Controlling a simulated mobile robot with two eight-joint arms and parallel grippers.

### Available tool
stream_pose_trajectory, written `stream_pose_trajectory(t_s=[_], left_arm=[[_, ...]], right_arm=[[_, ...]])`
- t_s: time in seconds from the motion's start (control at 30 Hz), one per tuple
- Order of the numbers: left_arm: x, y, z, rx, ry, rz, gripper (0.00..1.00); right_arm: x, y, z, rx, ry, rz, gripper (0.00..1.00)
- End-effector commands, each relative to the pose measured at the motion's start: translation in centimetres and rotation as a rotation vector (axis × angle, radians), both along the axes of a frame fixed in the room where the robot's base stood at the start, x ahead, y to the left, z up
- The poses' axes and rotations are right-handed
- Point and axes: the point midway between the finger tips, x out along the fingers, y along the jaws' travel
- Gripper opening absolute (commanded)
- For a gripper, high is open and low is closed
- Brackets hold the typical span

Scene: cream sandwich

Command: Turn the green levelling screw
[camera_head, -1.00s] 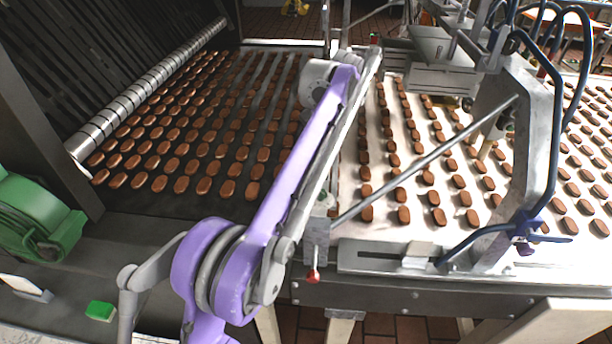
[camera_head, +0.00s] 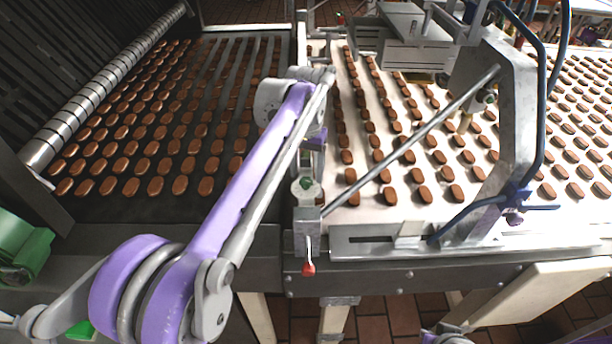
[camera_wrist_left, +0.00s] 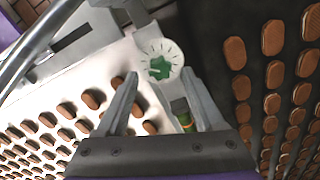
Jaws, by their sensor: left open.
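The green levelling screw (camera_wrist_left: 159,67) sits in the middle of a pale round dial with dark marks in the left wrist view. In the head view the screw (camera_head: 306,187) is small, at the near corner where the dark belt and white belt meet. My left gripper (camera_wrist_left: 160,78) is open, its two grey fingers apart, pointing at the dial from below in the wrist view. The screw shows beyond the fingertips; I cannot tell whether they touch it. In the head view my left wrist hangs just beyond the dial. My right gripper is not in view.
A red-tipped lever (camera_head: 308,268) hangs just below the dial. A slanting metal rod (camera_head: 412,140) and a grey bracket (camera_head: 515,130) with blue hoses stand to the right. Rows of brown biscuits cover both belts. A green cylinder (camera_wrist_left: 183,114) shows between the fingers.

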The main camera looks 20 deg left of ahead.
Motion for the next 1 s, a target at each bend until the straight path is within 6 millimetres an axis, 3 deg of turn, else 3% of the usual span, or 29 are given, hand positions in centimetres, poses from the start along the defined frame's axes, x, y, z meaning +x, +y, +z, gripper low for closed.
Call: stream_pose_trajectory(t_s=[0.13,0.47,0.87,1.0], left_arm=[[0.0,0.0,-1.4,0.0,0.0,0.0,0.7],[0.0,0.0,-1.7,0.001,0.0,0.0,0.7],[0.0,0.0,-1.7,0.001,0.0,-0.001,0.0],[0.0,0.0,-1.7,0.001,0.0,0.0,0.0]], right_arm=[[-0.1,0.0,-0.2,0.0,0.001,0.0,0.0],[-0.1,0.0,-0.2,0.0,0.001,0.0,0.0],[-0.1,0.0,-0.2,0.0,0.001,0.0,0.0],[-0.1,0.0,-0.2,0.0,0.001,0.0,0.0]])
